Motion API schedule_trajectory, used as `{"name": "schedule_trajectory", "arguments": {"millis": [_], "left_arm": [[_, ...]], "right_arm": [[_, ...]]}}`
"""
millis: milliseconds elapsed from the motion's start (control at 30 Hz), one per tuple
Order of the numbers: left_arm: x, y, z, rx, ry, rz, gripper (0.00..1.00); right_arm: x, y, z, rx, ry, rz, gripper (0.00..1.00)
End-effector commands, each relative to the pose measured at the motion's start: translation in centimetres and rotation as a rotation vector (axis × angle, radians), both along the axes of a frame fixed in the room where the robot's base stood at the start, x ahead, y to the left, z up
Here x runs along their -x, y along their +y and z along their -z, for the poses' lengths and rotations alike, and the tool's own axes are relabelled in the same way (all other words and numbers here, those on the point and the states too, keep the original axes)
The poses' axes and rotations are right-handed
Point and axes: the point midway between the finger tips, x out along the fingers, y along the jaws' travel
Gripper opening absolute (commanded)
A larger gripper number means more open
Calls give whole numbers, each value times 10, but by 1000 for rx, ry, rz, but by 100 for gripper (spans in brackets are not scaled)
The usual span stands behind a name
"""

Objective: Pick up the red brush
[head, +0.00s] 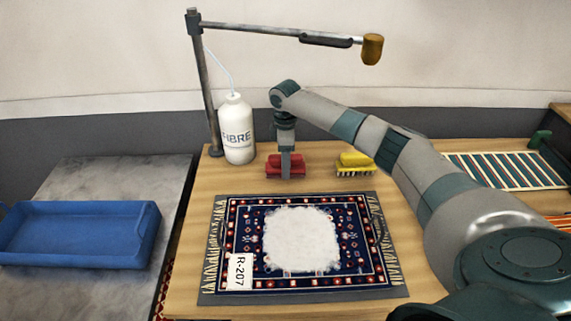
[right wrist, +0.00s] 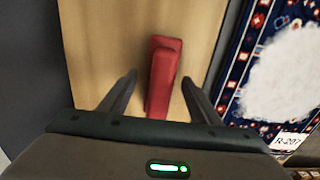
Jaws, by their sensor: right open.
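The red brush (head: 298,166) stands on the wooden table behind the rug, partly hidden by my right gripper in the head view. My right gripper (head: 286,172) points down at it. In the right wrist view the red brush (right wrist: 164,68) lies between the two open fingers of my right gripper (right wrist: 158,85), with a gap on each side. Whether the fingertips are level with the brush is hard to tell. My left gripper is not in view.
A yellow brush (head: 355,163) stands to the right. A white FIBRE bottle (head: 237,130) and a lamp post (head: 208,95) are at the left. The patterned rug (head: 235,215) with white foam (head: 300,238) lies in front. A blue tray (head: 80,232) is far left.

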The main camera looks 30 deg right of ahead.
Motion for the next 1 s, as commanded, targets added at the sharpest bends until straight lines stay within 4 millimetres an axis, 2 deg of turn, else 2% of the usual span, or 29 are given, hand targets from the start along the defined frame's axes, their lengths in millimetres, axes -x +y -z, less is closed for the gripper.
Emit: {"name": "schedule_trajectory", "arguments": {"millis": [200,667,700,800,900,1000], "left_arm": [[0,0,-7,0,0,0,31],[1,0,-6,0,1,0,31],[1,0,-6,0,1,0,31],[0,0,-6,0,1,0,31],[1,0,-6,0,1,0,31],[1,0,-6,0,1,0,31]], "right_arm": [[1,0,18,-1,1,1,57],[1,0,19,0,0,0,57],[1,0,19,0,0,0,52],[1,0,19,0,0,0,28],[1,0,19,0,0,0,9],[0,0,19,-1,-1,0,9]]}}
